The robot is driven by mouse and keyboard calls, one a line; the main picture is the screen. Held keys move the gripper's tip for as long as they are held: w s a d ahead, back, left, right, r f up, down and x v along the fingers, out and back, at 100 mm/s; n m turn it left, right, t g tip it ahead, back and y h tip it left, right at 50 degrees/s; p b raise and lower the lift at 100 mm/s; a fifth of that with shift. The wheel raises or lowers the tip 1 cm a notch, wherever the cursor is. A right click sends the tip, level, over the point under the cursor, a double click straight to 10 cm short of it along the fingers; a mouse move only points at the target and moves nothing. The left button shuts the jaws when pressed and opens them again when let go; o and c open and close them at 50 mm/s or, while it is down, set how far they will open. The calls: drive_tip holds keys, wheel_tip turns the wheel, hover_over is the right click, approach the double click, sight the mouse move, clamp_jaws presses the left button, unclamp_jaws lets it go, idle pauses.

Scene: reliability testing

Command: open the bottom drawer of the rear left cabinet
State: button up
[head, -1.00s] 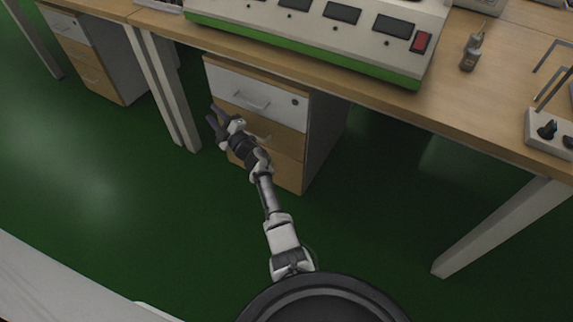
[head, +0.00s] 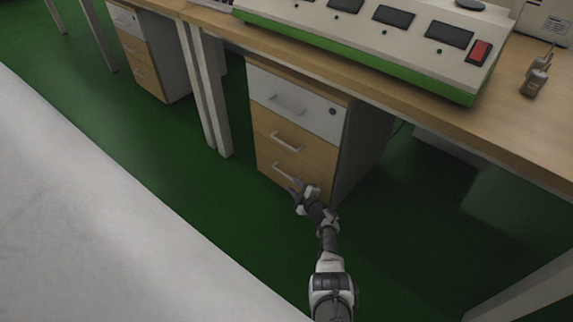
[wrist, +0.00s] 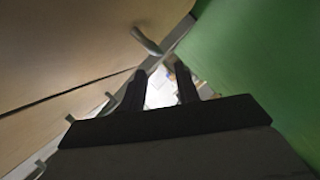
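The nearer cabinet (head: 345,165) stands under the desk, with a white top drawer and two wood-coloured drawers below. Its bottom drawer (head: 268,162) looks shut and has a pale bar handle (head: 282,170). My gripper (head: 296,184) is beside the right end of that handle, low in front of the drawer. In the wrist view, my gripper's two dark fingers (wrist: 158,82) are apart with nothing between them. The handle (wrist: 148,42) lies just beyond the left fingertip; contact cannot be told. A similar cabinet (head: 150,55) stands farther back at the left.
The desk (head: 400,95) overhangs the cabinet and carries a green-edged console (head: 400,45) and a small device (head: 536,75). A desk leg (head: 212,95) stands left of the cabinet. A pale surface (head: 120,230) fills the lower left. Green floor is clear before the drawers.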

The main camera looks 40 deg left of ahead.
drive_tip(key=shift+b+x, duration=3.4)
drive_tip(key=shift+x, duration=0.5)
clamp_jaws()
